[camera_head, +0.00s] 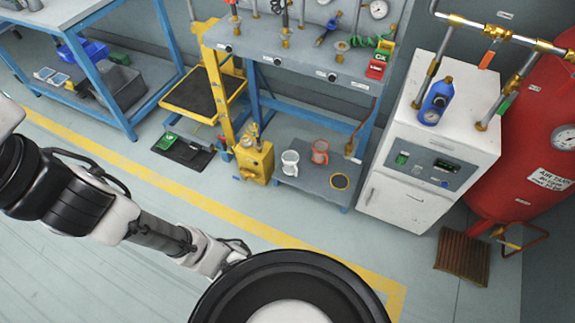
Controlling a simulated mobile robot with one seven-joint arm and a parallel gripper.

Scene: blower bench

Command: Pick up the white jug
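The white jug (290,162) stands upright on the low grey shelf (311,185) of the workbench, near its left end. An orange-red jug (320,152) stands just to its right on the same shelf. My arm reaches in from the left edge, and its visible far part lies over the floor in front of the bench, well apart from the jug. My gripper's fingers do not show; a round black part at the bottom centre covers that area. Nothing hides the white jug's front.
A yellow pump-like unit (253,161) stands close left of the jug. A yellow-and-black lift table (203,92) and black floor mat (183,151) are farther left. A white cabinet (412,165) and red air tank (530,145) stand right. The floor before the shelf is clear.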

